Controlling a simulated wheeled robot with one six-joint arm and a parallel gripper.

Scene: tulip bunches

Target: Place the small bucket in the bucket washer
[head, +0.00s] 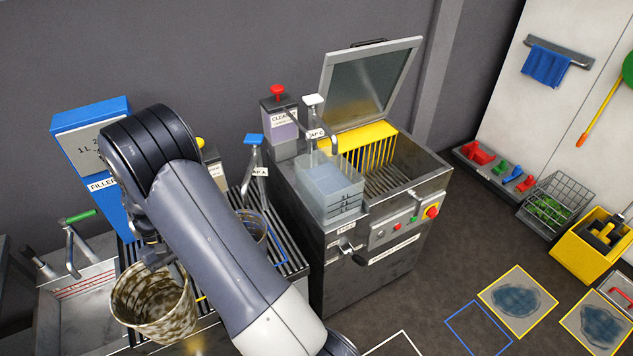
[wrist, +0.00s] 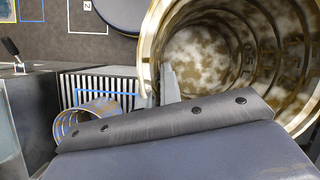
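A mud-stained bucket (head: 155,305) hangs at my gripper (head: 152,256), over the left part of the counter. In the wrist view its wide open mouth fills the upper right, with brown stains inside (wrist: 205,60). The gripper's fingers (wrist: 160,88) are at its rim and look closed on it. A second, smaller-looking bucket (head: 252,230) stands on the slatted rack, partly hidden by my arm; it also shows in the wrist view (wrist: 85,118). The steel bucket washer (head: 375,258) is right of the rack, its lid (head: 372,80) raised and its slatted inside empty.
A clear measuring container (head: 328,190) and a soap dispenser (head: 282,125) stand at the washer's left side. Taps and a blue filler (head: 95,150) are at the left. Floor mats (head: 517,300), a wire basket (head: 552,205) and a yellow bin (head: 590,245) lie to the right.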

